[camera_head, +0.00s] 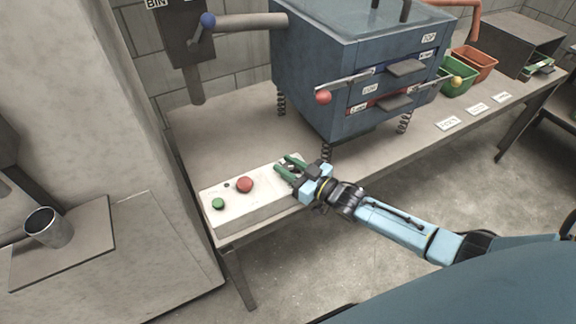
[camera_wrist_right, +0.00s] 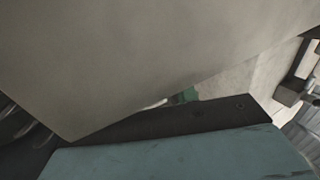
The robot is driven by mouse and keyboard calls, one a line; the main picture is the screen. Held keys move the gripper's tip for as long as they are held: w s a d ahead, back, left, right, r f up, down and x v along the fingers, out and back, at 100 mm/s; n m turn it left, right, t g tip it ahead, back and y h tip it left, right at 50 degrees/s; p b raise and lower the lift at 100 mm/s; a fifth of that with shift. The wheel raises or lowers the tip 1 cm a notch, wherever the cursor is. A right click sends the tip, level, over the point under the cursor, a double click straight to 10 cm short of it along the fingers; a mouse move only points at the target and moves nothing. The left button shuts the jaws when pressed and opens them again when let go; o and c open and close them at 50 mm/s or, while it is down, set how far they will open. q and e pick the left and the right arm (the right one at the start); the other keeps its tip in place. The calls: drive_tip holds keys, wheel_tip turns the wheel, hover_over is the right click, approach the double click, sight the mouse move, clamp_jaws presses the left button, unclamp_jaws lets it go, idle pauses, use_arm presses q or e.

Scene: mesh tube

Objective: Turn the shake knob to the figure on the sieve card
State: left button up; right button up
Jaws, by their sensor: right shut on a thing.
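A pale control box (camera_head: 245,212) lies on the bench front left. It carries a green button (camera_head: 218,203) and a large red button (camera_head: 245,184). My right gripper (camera_head: 285,169), with green fingers, is at the right end of this box and shut on the shake knob, which is mostly hidden between the fingers. The knob's pointer and scale cannot be read. The right wrist view shows mainly a blurred pale surface and a bit of green. No card with a readable sieve figure can be made out. My left gripper is not in view.
Green (camera_head: 460,78) and orange (camera_head: 474,62) bins and small white labels (camera_head: 447,123) are at right. A metal cup (camera_head: 47,228) stands at left.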

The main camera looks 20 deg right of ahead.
drive_tip(key=shift+s+m+t+h+p, duration=0.1)
drive_tip(key=shift+m+t+h+p, duration=0.3)
drive_tip(key=shift+m+h+p, duration=0.25)
drive_tip(key=shift+a+m+t+h+p, duration=0.1)
drive_tip(key=shift+m+t+h+p, duration=0.3)
drive_tip(key=shift+m+h, duration=0.6)
drive_tip(key=m+h, duration=0.1)
drive_tip(key=h, duration=0.2)
drive_tip(key=shift+p, duration=0.35)
drive_tip(key=m+h, duration=0.2)
drive_tip(key=h, duration=0.1)
drive_tip(key=shift+t, duration=0.3)
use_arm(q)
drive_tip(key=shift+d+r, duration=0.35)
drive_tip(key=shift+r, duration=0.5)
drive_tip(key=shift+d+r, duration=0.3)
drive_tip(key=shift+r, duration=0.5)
use_arm(e)
drive_tip(key=shift+m+h, duration=0.65)
drive_tip(key=shift+h, duration=0.5)
drive_tip(key=o, duration=1)
drive_tip(key=shift+c, duration=0.2)
